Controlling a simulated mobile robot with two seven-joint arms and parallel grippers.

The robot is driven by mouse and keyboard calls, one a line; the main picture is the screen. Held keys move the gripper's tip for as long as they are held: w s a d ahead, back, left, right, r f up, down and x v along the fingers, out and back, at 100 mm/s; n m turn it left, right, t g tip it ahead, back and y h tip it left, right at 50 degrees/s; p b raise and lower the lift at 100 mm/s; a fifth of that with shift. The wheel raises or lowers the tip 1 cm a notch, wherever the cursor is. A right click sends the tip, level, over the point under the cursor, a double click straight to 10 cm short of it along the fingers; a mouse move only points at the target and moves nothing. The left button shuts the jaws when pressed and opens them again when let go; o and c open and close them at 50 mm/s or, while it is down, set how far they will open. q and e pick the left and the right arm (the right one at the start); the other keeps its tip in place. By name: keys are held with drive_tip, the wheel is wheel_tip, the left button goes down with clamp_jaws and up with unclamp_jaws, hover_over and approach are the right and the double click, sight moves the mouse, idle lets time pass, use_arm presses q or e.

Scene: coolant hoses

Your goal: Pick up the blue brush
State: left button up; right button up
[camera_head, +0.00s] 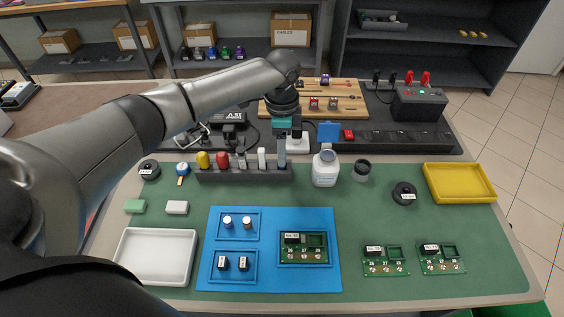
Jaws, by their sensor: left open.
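A small blue round-headed thing with a tan tip (182,170) lies on the green mat, left of the grey rack; it looks like the blue brush, but it is too small to be sure. The dark grey rack (240,173) holds several upright tools with yellow, red, grey and white tops. My left gripper (282,146) points down over the right end of the rack, well to the right of the blue thing. It is open; the grey-blue upright shape below it is partly covered. My right gripper is not in view.
A white bottle (325,170) stands just right of the rack. A black roll (150,170) lies left of the blue thing. A white tray (155,257), blue mat (325,218), green circuit boards (385,260) and yellow tray (459,184) lie around.

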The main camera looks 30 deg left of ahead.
use_arm(q)
drive_tip(key=shift+f, duration=0.6)
clamp_jaws()
